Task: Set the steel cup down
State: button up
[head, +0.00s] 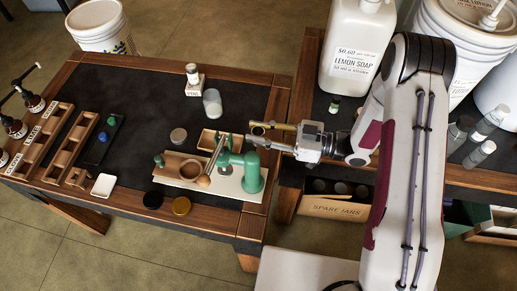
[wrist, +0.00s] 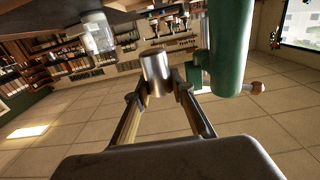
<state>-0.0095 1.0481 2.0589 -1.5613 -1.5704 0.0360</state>
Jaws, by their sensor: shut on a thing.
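The steel cup (wrist: 156,74) shows in the wrist view, between the fingertips of my gripper (wrist: 155,92). My gripper is shut on its sides. The wrist picture is upside down, with the table side at the top. In the head view my gripper (head: 252,133) reaches in from the right, just behind the green pump (head: 251,172). There I cannot make out the cup clearly beside the fingers and pump. The pump body also stands close to the right of the cup in the wrist view (wrist: 231,45). I cannot tell how far the cup is above the table.
The pump stands on a pale board (head: 228,187) near a wooden tray (head: 178,168). Bare dark mat (head: 130,100) lies to the left.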

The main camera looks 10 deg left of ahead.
jog(key=shift+f, duration=2.15)
jog(key=shift+f, duration=0.1)
jog(key=shift+f, duration=1.8)
jog(key=shift+f, duration=0.15)
jog(key=o, duration=1.1)
jog(key=shift+d, duration=0.1)
jog(key=shift+w+d, duration=0.2)
jog(key=shift+d, duration=3.6)
